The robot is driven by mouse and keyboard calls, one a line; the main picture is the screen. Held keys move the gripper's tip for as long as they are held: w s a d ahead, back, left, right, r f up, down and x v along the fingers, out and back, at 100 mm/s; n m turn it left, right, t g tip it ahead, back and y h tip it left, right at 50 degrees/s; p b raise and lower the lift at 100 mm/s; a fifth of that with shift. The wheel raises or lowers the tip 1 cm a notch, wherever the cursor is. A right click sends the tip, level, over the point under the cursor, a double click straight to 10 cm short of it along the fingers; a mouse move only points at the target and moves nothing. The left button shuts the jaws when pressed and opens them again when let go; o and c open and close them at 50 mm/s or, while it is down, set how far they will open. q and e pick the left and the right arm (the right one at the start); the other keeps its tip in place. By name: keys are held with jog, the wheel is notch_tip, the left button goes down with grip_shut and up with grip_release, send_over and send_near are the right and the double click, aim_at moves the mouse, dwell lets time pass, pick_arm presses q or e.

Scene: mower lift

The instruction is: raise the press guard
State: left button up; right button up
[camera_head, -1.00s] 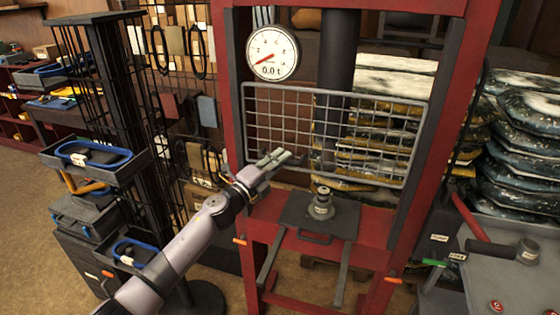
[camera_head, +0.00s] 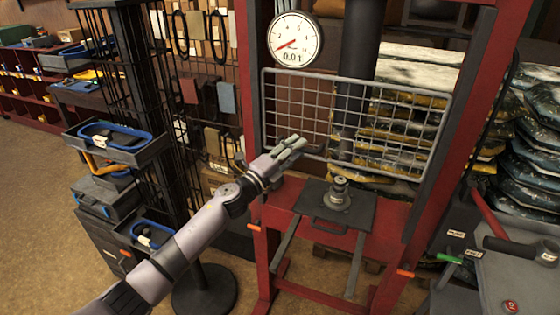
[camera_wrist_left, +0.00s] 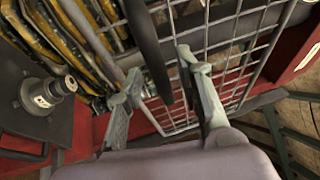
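The press guard (camera_head: 398,122) is a grey wire-mesh panel across the front of the red press frame (camera_head: 468,70), in its lowered place above the press bed. My left gripper (camera_head: 300,146) is in front of the guard's lower edge, left of its middle. In the left wrist view the gripper (camera_wrist_left: 160,88) has its two fingers apart. A dark bar (camera_wrist_left: 148,45), which looks like the guard's handle, runs between and beyond the fingertips with the mesh behind. I cannot tell if a finger touches it. My right gripper is not in view.
A dial gauge (camera_head: 295,38) hangs above the guard. A metal fitting (camera_head: 338,194) stands on the dark plate of the press bed. A rack with trays (camera_head: 115,145) is left of my arm. A grey cart (camera_head: 515,280) is at the lower right.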

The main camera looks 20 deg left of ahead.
pick_arm(q)
jog(key=v, duration=1)
jog(key=shift+s+a, duration=0.2)
jog(key=shift+s, duration=0.15)
